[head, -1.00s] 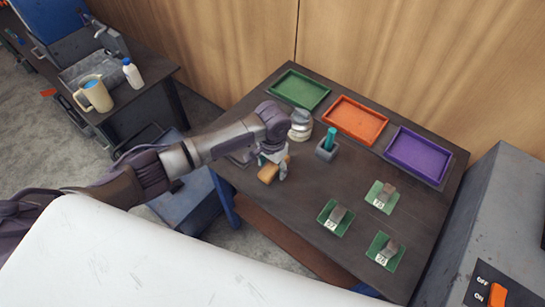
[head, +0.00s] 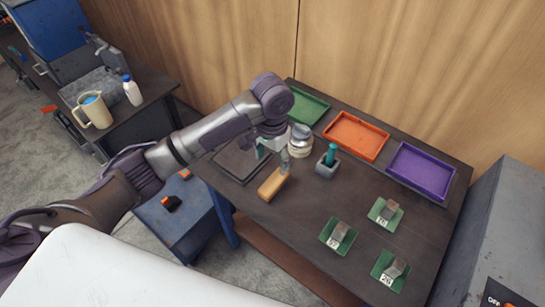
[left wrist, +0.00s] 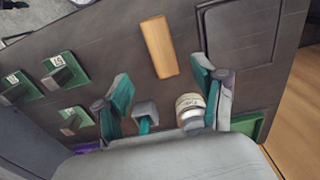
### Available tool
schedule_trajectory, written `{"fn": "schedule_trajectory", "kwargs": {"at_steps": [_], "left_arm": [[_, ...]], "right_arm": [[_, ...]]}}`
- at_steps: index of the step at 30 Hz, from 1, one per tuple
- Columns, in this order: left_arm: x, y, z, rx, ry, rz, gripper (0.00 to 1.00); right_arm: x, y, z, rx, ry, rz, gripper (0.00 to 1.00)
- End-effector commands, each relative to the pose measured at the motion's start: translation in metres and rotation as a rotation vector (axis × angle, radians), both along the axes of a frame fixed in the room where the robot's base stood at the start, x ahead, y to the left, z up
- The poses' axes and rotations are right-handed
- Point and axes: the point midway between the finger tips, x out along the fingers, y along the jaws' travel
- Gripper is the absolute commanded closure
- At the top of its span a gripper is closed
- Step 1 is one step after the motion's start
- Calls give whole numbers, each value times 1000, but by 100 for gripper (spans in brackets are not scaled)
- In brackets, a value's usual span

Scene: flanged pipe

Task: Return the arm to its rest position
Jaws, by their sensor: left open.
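My left arm reaches in from the left in the head view. My left gripper (head: 273,150) is open and empty above the table, near its left side. In the left wrist view the two fingers of the left gripper (left wrist: 165,95) stand wide apart with nothing between the tips. A wooden block (head: 273,184) lies on the table below and in front of the gripper, apart from it; it also shows in the left wrist view (left wrist: 158,46). My right gripper is not in view.
Behind the gripper stand a round jar (head: 300,139) and a grey holder (head: 327,168) with a teal item. Green (head: 305,94), orange (head: 356,137) and purple trays (head: 421,172) line the back. Three green cards with metal blocks lie front right. A dark square plate (head: 238,162) lies left.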

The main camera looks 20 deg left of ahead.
Motion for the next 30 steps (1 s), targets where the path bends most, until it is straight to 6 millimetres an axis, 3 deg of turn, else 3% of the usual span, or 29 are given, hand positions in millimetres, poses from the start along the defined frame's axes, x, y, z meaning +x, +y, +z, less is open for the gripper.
{"fn": "schedule_trajectory", "kwargs": {"at_steps": [11, 18, 21, 25, 30], "left_arm": [[-10, -8, -10, -21, -4, -19, 30], [-72, -48, -50, -161, -75, -86, 30], [-101, -53, -59, -213, -126, -77, 30], [-137, -45, -66, -242, -190, -27, 30], [-174, -19, -69, -216, -249, 47, 30]], "right_arm": [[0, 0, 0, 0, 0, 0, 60], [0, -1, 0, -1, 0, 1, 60], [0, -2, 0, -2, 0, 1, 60], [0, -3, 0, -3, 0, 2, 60], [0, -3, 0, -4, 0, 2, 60]]}}
